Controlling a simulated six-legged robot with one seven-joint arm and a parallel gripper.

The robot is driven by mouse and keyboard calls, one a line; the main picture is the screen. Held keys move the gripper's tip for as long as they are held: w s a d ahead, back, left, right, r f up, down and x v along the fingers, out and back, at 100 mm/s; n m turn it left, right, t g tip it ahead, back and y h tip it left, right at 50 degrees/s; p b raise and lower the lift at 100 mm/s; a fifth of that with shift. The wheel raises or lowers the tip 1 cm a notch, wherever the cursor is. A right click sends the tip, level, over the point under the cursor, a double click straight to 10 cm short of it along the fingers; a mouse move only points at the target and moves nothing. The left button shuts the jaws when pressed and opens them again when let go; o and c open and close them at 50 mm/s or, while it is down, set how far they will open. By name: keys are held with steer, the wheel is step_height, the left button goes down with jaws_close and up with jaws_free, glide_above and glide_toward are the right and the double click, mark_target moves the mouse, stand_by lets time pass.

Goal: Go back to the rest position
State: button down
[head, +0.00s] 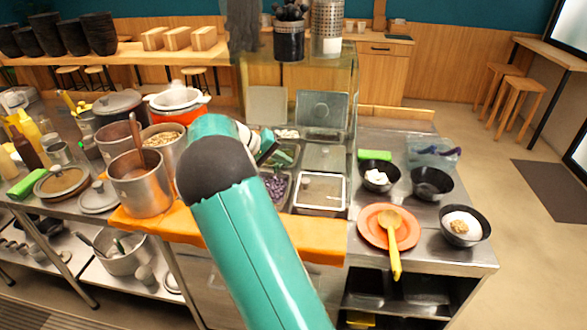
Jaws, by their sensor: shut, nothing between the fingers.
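My teal arm rises from the bottom, bends at a dark joint and reaches over the orange counter edge. My gripper (268,150) shows only in part, just right of the bend, above the topping trays. It is shut and empty; its fingertips are not clear. A black bowl (465,240) on the right counter holds white food with a brown bean-like topping. A yellow spoon (394,247) lies across an orange plate (367,239) beside it. Another black bowl (380,186) holds white pieces, and a third (431,186) looks empty.
Steel topping trays (319,209) sit right of my arm, with open lids (321,113) behind. Steel pots (139,184) and an orange pot (179,104) stand close on the left. A utensil holder (288,42) stands on the raised shelf. Floor is free at the right.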

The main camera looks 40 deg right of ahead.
steer(key=shift+v, duration=2.2)
steer(key=shift+s+r, duration=0.1)
steer(key=shift+r, duration=0.05)
steer(key=s+a+r+n+t+y, duration=0.3)
steer(key=s+a+t+y, duration=0.1)
steer(key=s+a, duration=1)
steer(key=s+a+r+n+t+y, duration=0.3)
steer(key=s+a+t+y, duration=0.2)
steer(key=s+a, duration=1)
steer(key=shift+a+r+n+y, duration=0.2)
steer(key=shift+a+n+y, duration=0.1)
steer(key=shift+a, duration=0.05)
steer(key=shift+s, duration=0.1)
